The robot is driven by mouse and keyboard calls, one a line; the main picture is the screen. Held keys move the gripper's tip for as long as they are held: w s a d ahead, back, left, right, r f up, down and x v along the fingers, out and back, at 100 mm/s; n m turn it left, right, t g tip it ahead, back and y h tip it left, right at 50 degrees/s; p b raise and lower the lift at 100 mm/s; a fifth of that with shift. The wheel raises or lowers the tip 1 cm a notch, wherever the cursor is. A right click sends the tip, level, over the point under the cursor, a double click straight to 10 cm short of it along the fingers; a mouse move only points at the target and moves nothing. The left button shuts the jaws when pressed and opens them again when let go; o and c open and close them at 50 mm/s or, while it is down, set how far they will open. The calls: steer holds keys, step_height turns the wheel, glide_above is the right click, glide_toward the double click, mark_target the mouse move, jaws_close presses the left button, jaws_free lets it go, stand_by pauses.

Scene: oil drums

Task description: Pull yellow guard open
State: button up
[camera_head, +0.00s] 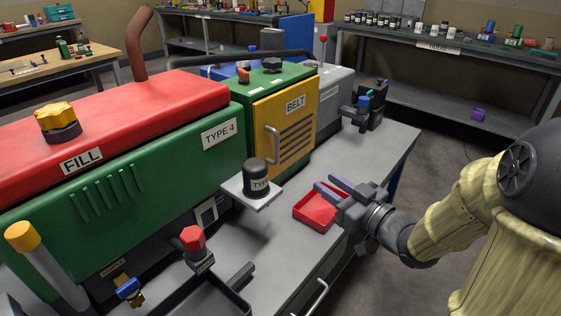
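The yellow guard (289,133) is an upright panel labelled BELT with dark slots, set in the green machine housing; it looks shut. A grey bar handle (273,146) stands on its left side. My gripper (328,187) is to the right of the handle and lower in the picture, apart from the guard. Its two dark fingers point left toward the machine and are spread, with nothing seen between them. It appears above the red tray on the bench.
A red tray (302,206) lies on the grey bench (345,160). A red-knobbed part (193,242) is at the front. Dark fixtures (370,105) stand right of the guard.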

steer(key=shift+w+r+p, duration=0.15)
steer(key=shift+r+p, duration=0.05)
steer(key=shift+p, duration=0.25)
steer(key=p+x, duration=0.8)
steer(key=x, duration=0.9)
steer(key=shift+f, duration=0.15)
steer(key=shift+w+a, duration=0.1)
jaws_close()
